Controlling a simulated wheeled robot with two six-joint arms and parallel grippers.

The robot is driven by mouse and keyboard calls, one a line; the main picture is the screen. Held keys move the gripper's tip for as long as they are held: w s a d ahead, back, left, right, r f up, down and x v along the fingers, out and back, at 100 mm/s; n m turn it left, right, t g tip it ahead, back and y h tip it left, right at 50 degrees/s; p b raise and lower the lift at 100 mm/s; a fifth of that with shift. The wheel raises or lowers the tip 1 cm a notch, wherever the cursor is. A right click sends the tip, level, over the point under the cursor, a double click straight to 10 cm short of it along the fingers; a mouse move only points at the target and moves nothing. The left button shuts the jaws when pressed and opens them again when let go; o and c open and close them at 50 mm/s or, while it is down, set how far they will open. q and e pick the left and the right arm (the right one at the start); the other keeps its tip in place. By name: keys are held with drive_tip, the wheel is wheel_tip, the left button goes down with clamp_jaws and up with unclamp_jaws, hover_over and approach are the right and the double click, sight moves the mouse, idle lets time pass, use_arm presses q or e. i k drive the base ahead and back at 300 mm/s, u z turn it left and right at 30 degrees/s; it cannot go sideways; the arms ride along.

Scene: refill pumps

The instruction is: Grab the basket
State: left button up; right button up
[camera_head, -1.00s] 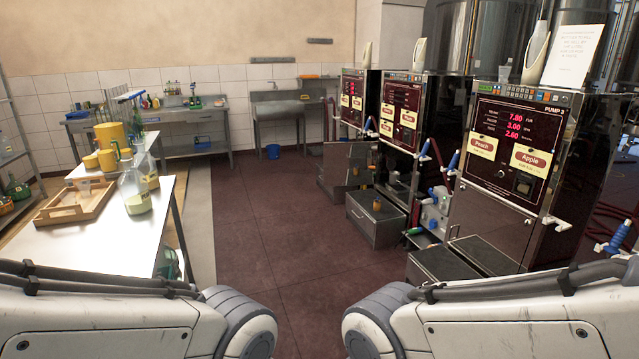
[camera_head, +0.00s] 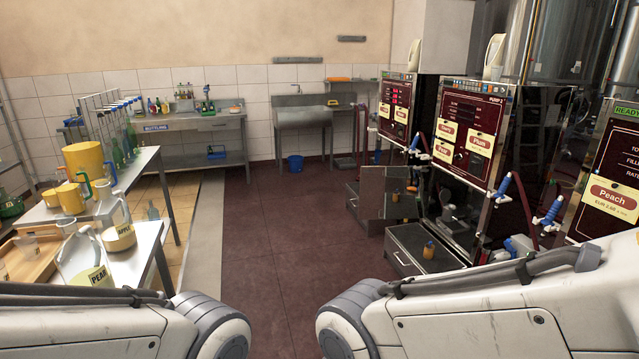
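No basket is plain to see. A small blue open container (camera_head: 217,152), possibly a basket, sits low under the bottling table at the back; it is too small to tell. A small dark carrier with bottles (camera_head: 208,106) stands on that table. Both are far across the room from me. My two arms show only as white upper links at the bottom left and bottom right. Neither gripper is in view.
A bottling table (camera_head: 195,122) and a metal sink (camera_head: 302,112) line the back wall. A blue bucket (camera_head: 295,165) stands on the floor. A white table (camera_head: 135,262) with jugs is close on the left. Pumps (camera_head: 465,130) line the right. The red floor between is clear.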

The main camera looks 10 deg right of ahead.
sight(429, 250)
drive_tip(key=z, duration=0.05)
drive_tip(key=i, duration=2)
drive_tip(key=z, duration=0.5)
drive_tip(key=i, duration=2.1)
drive_tip(key=z, duration=0.3)
drive_tip(key=i, duration=0.65)
drive_tip(key=z, duration=0.2)
